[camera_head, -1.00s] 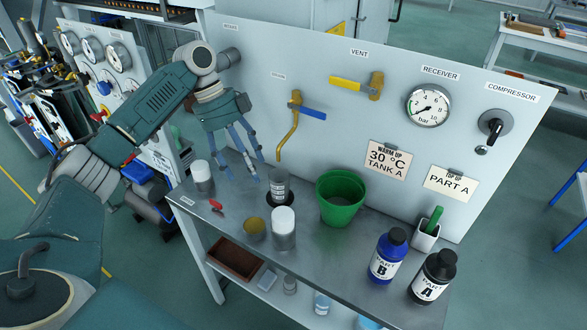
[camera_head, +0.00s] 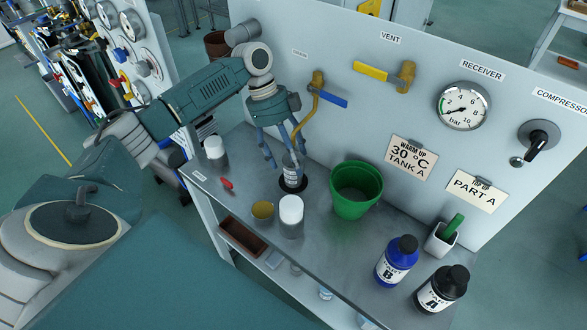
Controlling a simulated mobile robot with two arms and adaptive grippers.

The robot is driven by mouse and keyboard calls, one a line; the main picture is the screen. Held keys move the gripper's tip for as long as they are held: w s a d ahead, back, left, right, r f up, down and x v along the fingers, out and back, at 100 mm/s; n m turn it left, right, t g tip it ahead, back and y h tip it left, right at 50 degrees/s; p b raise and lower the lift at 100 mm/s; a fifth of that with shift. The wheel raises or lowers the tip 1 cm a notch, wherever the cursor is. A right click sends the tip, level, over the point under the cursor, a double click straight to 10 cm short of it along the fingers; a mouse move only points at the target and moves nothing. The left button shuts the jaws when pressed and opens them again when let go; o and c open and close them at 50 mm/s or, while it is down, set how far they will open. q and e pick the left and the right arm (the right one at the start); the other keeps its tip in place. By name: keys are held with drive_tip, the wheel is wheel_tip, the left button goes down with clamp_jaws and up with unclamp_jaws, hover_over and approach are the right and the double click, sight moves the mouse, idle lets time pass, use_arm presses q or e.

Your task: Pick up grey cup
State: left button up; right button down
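A small grey cup (camera_head: 290,173) with a white label stands upright on a black round pad (camera_head: 293,185) on the metal bench, below the drain pipe. My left gripper (camera_head: 283,158) points down at it from above. Its fingers are spread, one left of the cup and another at its upper right side, partly covering the cup's top. I cannot tell whether any finger touches it. My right gripper is out of view.
White-topped containers (camera_head: 291,216) (camera_head: 215,151), a yellowish cup (camera_head: 263,211) and a red item (camera_head: 227,184) stand around the bench (camera_head: 325,239). A green bucket (camera_head: 356,190) is right of the cup. The drain valve (camera_head: 318,92) and panel rise close behind.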

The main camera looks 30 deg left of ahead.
use_arm(q)
drive_tip(key=shift+s+d+f, duration=0.1)
drive_tip(key=shift+d+f, duration=0.2)
drive_tip(key=shift+f, duration=0.25)
drive_tip(key=shift+d+f, duration=0.2)
drive_tip(key=shift+f, duration=0.4)
drive_tip(key=shift+c, duration=1.3)
drive_tip(key=c, duration=0.8)
drive_tip(key=shift+c, duration=0.5)
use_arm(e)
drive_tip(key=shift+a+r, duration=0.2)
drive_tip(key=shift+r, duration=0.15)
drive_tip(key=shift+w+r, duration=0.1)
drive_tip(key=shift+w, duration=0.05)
